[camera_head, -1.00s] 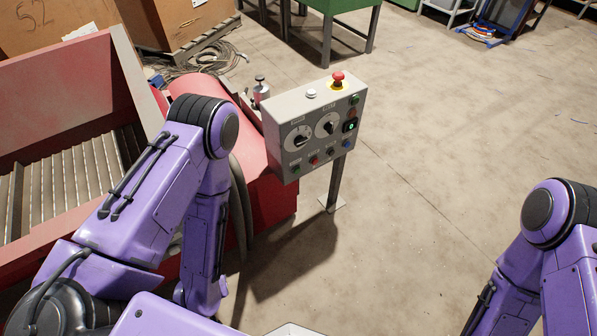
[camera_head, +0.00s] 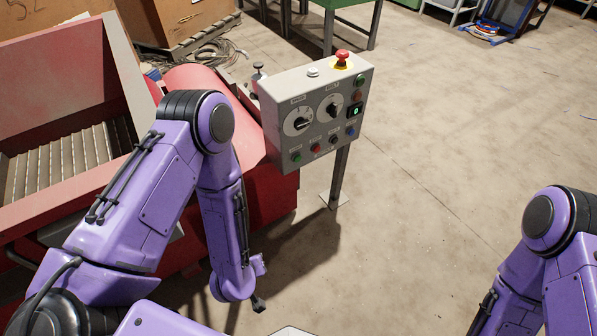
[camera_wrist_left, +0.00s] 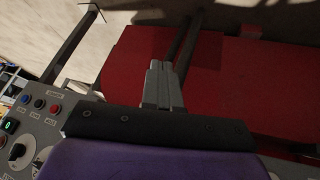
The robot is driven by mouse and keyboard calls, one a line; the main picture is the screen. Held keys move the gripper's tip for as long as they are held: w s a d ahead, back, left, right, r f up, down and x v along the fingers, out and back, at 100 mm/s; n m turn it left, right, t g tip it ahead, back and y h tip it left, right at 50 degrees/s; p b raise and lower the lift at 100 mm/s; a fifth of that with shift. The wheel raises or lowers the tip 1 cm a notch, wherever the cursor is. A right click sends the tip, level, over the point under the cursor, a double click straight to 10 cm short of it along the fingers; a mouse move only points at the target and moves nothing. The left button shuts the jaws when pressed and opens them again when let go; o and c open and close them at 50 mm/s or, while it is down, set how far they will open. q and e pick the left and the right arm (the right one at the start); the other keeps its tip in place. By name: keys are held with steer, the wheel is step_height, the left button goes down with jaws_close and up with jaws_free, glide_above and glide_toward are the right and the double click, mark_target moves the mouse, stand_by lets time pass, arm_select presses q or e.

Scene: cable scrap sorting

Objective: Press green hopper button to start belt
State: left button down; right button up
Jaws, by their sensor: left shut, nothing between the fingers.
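A grey control box (camera_head: 284,104) stands on a post beside the red machine. Its face carries a green button (camera_head: 296,158) at the lower left and another green button (camera_head: 360,80) at the upper right. A lit green switch (camera_head: 355,110) is at the right edge. The labels are too small to read. My left gripper (camera_head: 258,303) hangs below and left of the box, apart from it. In the left wrist view its fingers (camera_wrist_left: 161,86) are shut and empty, and part of the control box (camera_wrist_left: 33,130) shows at left. My right gripper is out of view.
A red emergency stop (camera_head: 342,57) and a white button (camera_head: 313,72) sit on top of the box. The red machine (camera_head: 265,190) with a slatted bed lies left. Coiled cable (camera_head: 210,52) lies behind. The floor right of the post (camera_head: 338,180) is open.

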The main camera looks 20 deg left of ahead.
mark_target(297, 158)
arm_select(q)
steer(key=w+d+f+t+h+b, duration=0.15)
steer(key=w+d+b, duration=0.25)
steer(key=w, duration=0.4)
steer(key=w+d+f+t+y+b, duration=0.1)
steer(key=w+d+t+b, duration=0.25)
steer(key=w, duration=0.35)
steer(key=w+d+r+t+b, duration=0.1)
steer(key=w+d+r+t, duration=0.2)
steer(key=w+r, duration=0.5)
steer(key=w+d+y, duration=0.1)
steer(key=w, duration=0.3)
steer(key=shift+b, duration=0.4)
steer(key=shift+w+a, duration=0.1)
steer(key=w+a+b, duration=0.1)
steer(key=w+a, duration=0.4)
steer(key=a, duration=0.2)
steer(key=shift+w, duration=0.2)
steer(key=shift+w+a, duration=0.25)
